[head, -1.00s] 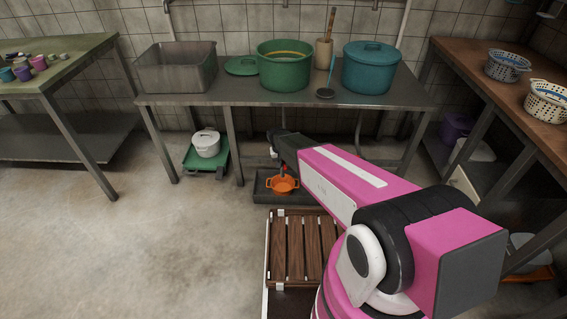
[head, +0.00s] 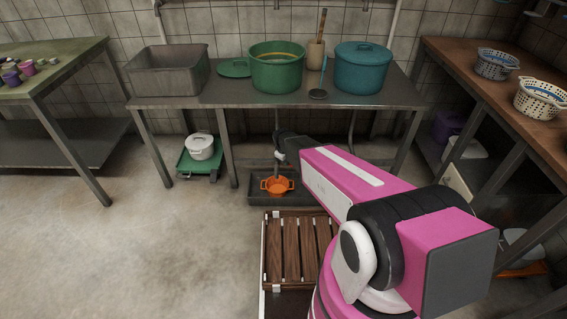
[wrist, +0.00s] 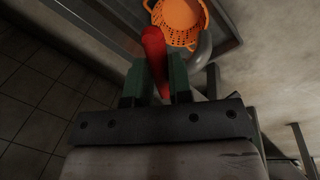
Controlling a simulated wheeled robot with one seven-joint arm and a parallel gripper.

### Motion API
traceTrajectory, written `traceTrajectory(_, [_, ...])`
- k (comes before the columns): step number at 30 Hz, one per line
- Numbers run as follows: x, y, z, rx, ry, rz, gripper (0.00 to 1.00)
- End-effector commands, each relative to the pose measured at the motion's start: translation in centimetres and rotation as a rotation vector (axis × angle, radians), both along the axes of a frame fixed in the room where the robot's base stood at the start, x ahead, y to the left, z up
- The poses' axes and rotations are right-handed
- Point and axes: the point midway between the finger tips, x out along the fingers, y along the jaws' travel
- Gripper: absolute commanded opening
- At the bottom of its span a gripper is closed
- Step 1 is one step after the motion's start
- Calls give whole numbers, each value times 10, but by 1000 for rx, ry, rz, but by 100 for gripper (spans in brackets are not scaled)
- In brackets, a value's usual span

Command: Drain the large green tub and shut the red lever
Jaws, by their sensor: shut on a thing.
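The large green tub (head: 277,75) stands on the steel table, with a yellowish line inside its rim. Its contents are hard to make out. Below the table a drain pipe (head: 277,122) comes down above an orange colander (head: 277,186), which sits in a dark tray (head: 258,196). In the wrist view the red lever (wrist: 154,45) lies between the green fingers of my gripper (wrist: 157,72), which is shut on it. The pipe's curved grey spout (wrist: 203,48) and the orange colander (wrist: 180,18) are just beyond. In the head view my arm hides the lever.
On the steel table (head: 215,98) are a grey basin (head: 168,72), a green lid (head: 234,69), a blue lidded pot (head: 362,70) and a ladle (head: 318,93). A white pot (head: 200,147) sits on a green trolley at left. A slatted wooden rack (head: 290,250) lies in front.

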Motion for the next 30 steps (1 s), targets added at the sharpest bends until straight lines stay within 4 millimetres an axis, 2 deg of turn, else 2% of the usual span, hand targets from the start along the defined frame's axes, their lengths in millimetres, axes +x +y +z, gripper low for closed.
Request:
traceTrajectory(15, [28,-16,0,1,-1,458,0])
traceTrajectory(22, [37,-18,1,0,-2,594,0])
traceTrajectory(30, [41,-18,1,-1,-2,672,0])
